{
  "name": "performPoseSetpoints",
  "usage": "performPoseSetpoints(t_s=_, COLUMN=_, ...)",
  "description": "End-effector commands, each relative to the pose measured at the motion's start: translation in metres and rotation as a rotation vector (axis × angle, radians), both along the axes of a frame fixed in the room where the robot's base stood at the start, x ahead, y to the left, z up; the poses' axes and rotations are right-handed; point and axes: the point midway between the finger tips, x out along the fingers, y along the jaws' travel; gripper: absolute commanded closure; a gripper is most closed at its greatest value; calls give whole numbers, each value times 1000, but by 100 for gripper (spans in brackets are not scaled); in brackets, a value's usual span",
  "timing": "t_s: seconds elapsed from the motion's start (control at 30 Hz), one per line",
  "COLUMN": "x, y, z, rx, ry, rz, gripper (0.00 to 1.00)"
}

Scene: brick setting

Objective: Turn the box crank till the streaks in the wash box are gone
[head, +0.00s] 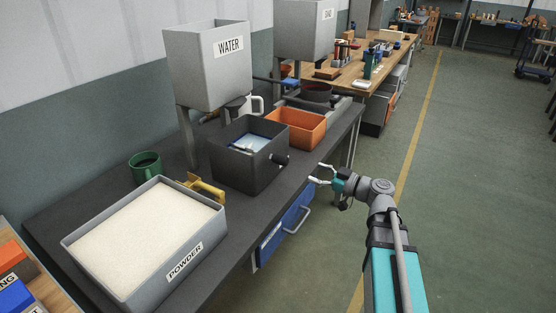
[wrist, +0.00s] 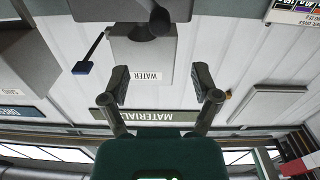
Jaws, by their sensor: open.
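The wash box (head: 237,171) is a dark grey open box on the bench, with pale blue and whitish contents. At this size I cannot tell streaks in it. Its crank (head: 280,160) is a dark handle on the side facing my arm. My gripper (head: 319,173) is open and empty, to the right of the crank and apart from it, beyond the bench edge. The wrist view is upside down; there a dark round knob (wrist: 160,21), apparently the crank's, shows at the top against the box wall (wrist: 98,10). Both fingers (wrist: 162,84) are spread below it.
An orange bin (head: 312,128) stands behind the wash box. A grey powder tray (head: 160,275), a yellow scoop (head: 206,190) and a green mug (head: 145,167) are nearer on the bench. The water hopper (head: 205,75) stands at the back. The floor right of the bench is clear.

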Motion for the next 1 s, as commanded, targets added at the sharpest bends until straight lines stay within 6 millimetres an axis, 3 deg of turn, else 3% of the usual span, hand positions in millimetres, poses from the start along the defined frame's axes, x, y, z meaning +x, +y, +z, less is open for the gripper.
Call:
performPoseSetpoints(t_s=0.37, x=13, y=19, z=0, rx=0, ry=1, rz=3, gripper=21)
performPoseSetpoints(t_s=1.0, x=59, y=89, z=0, rx=0, ry=1, rz=2, gripper=21)
